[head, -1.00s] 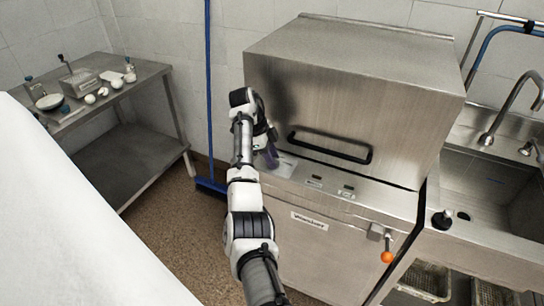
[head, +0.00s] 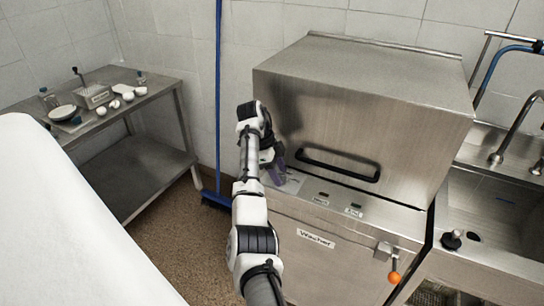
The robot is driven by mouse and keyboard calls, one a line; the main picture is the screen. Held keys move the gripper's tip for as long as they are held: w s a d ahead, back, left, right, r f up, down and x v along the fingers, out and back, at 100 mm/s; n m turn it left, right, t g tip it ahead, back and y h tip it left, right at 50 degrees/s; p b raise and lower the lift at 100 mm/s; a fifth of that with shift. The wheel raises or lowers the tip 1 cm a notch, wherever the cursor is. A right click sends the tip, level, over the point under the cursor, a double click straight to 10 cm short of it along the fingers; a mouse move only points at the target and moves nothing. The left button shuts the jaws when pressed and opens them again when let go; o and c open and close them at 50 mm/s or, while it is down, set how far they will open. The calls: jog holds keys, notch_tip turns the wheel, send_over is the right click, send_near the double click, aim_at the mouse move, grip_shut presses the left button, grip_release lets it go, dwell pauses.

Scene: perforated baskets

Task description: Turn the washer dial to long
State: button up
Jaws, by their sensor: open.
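The washer (head: 310,115) is a large stainless-steel machine with a black handle on its hood and a label on its lower front. Its control strip (head: 390,219) runs below the hood, with two small labelled controls (head: 338,200) to the right of a pale panel (head: 291,182). My gripper (head: 276,174) is at the left end of this strip, by the pale panel. The dial cannot be made out; my gripper and arm cover that area. The fingers are small and partly hidden, and I see nothing held. Whether they touch the panel cannot be told.
An orange-knobbed lever (head: 394,277) sticks out at the washer's lower right. A sink (head: 497,215) with taps stands on the right. A steel table (head: 150,115) with bowls and small items is at left. A blue-handled broom (head: 217,100) leans behind my arm.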

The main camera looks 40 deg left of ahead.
jog(key=p+v, duration=0.1)
jog(key=v, duration=1.2)
